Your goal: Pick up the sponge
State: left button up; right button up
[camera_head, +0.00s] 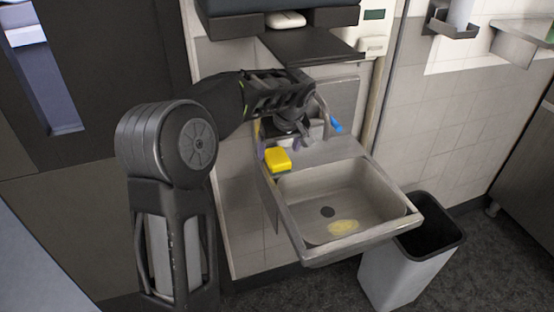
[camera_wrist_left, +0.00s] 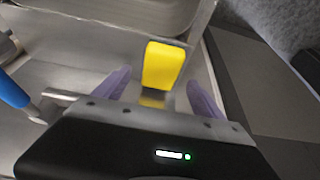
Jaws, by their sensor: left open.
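The yellow sponge (camera_head: 278,160) rests on the left back corner ledge of the metal sink (camera_head: 306,254). In the left wrist view the sponge (camera_wrist_left: 163,66) lies ahead of and between the two purple fingers. My left gripper (camera_wrist_left: 158,95) is open and empty, with the sponge a little beyond its fingertips. In the head view my left gripper (camera_head: 284,142) hangs over the back of the sink, partly hidden by my own wrist. My right gripper is in neither view.
A blue-handled item (camera_head: 336,124) is at the back of the sink near the tap, and its blue handle (camera_wrist_left: 12,92) shows at left in the wrist view. A yellowish patch (camera_head: 343,227) lies in the basin. A bin (camera_head: 391,271) stands right of the sink. Dispensers (camera_head: 288,20) hang above.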

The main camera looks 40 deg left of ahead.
aim_at(277, 155)
pick_arm(q)
jog(key=x, duration=0.4)
jog(key=shift+r, duration=0.1)
jog(key=shift+c, duration=0.2)
jog(key=c, duration=1.4)
jog(key=shift+r, duration=0.15)
jog(key=shift+s+d+r, duration=0.1)
jog(key=shift+d+r, duration=0.05)
notch_tip(277, 155, up, 7)
jog(key=shift+s+d+f+b, duration=0.1)
jog(key=shift+d+f+b, duration=0.1)
jog(key=shift+b, duration=0.1)
jog(key=s+d+b, duration=0.4)
jog(key=s+d, duration=0.7)
jog(key=d, duration=0.4)
jog(key=shift+d, duration=0.4)
